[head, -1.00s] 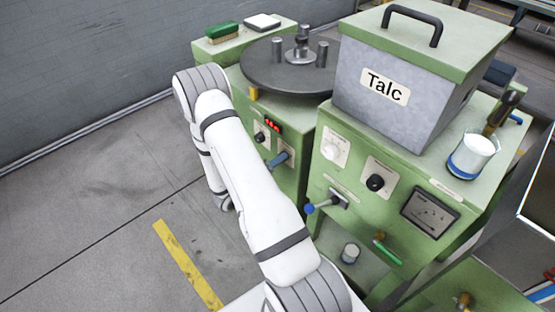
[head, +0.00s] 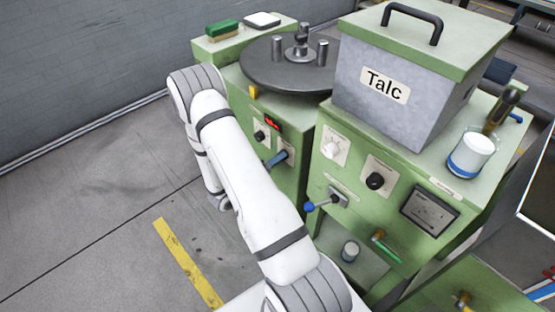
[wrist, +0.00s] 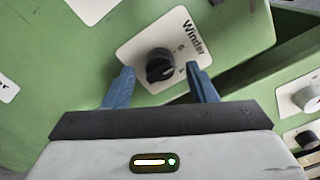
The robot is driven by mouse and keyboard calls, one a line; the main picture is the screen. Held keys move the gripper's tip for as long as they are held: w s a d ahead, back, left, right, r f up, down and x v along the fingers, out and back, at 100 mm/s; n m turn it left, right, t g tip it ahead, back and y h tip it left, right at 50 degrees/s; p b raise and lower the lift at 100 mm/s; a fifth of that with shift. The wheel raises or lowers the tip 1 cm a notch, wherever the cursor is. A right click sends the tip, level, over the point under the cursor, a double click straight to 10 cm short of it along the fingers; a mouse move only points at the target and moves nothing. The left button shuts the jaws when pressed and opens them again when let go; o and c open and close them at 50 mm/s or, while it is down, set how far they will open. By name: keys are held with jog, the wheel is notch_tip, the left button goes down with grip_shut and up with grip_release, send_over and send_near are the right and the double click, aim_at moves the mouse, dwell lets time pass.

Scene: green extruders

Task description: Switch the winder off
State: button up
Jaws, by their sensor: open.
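The winder switch (wrist: 160,66) is a black rotary knob on a white plate (wrist: 135,48) marked "Winder", fixed to a green panel in the wrist view. A pale line shows on the knob, but which position it marks is too small to read. My gripper (wrist: 160,72) is open, with one blue finger on each side of the knob. Gaps show between the fingers and the knob; whether the tips reach the panel I cannot tell.
In the wrist view a grey knob (wrist: 312,97) and a black knob (wrist: 306,139) lie to the right. Floor at left is clear.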

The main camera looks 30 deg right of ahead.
jog(key=s+a, duration=0.1)
jog(key=a, duration=0.5)
jog(key=shift+a, duration=0.35)
jog(key=s+a+r+m+g+y+p, duration=0.1)
jog(key=s+r+m+g+y+p, duration=0.35)
jog(key=r+m, duration=0.55)
jog(key=s+a+r+m+g+y+p, duration=0.1)
jog(key=s+r+m+g+y+p, duration=0.2)
jog(key=s+r+m, duration=0.55)
jog(key=s+a+r+m+t+y+p, duration=0.1)
jog(key=a+r+m+t+y+p, duration=0.2)
jog(key=r, duration=0.7)
jog(key=s+a+r+m+t+y+p, duration=0.2)
jog(key=a+r+m+t+y+p, duration=0.1)
jog(key=a+r+m+y, duration=0.4)
notch_tip(320, 180, up, 4)
jog(key=a+m+t, duration=0.1)
jog(key=a+m, duration=0.2)
jog(key=shift+p, duration=0.4)
jog(key=shift+t, duration=0.25)
